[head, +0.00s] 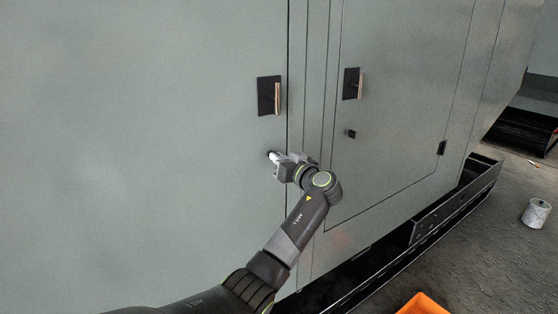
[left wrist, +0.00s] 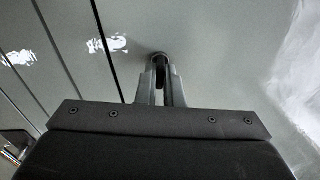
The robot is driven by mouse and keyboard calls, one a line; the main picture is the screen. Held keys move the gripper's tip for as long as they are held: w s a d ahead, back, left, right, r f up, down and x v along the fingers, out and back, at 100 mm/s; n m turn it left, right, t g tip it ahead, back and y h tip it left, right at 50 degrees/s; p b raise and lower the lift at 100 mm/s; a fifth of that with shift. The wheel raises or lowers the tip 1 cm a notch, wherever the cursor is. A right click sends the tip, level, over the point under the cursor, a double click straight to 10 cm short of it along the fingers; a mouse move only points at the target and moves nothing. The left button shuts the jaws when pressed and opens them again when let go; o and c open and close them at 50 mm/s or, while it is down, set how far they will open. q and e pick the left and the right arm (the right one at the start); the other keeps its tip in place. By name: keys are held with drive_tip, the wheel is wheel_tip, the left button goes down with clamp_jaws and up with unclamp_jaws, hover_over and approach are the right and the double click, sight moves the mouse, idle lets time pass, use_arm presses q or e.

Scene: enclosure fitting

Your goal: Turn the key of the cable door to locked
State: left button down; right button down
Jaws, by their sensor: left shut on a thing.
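The enclosure's large grey left door (head: 150,130) has a black latch plate with a copper-coloured handle (head: 270,95). My left gripper (head: 276,158) is at this door, below that handle and close to the door's right edge. It is shut on the key at a small round lock; in the left wrist view the lock (left wrist: 159,58) shows between the fingertips (left wrist: 160,75). The fingers hide most of the key, so I cannot tell its angle. A smaller door (head: 400,110) to the right has its own handle (head: 353,84) and a small dark lock (head: 351,134). My right gripper is not in view.
A black hinge (head: 442,148) sits on the smaller door's right side. A dark metal rail (head: 455,205) runs along the enclosure's foot. A white can (head: 536,213) stands on the floor at right, and an orange bin (head: 424,304) shows at the bottom edge.

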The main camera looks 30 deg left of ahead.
use_arm(q)
drive_tip(key=shift+w+m+p, duration=0.1)
drive_tip(key=shift+m+p, duration=2.55)
drive_tip(key=shift+m, duration=5.25)
drive_tip(key=shift+f, duration=0.1)
drive_tip(key=c, duration=1.6)
unclamp_jaws()
drive_tip(key=shift+d, duration=0.1)
drive_tip(key=shift+o, duration=0.2)
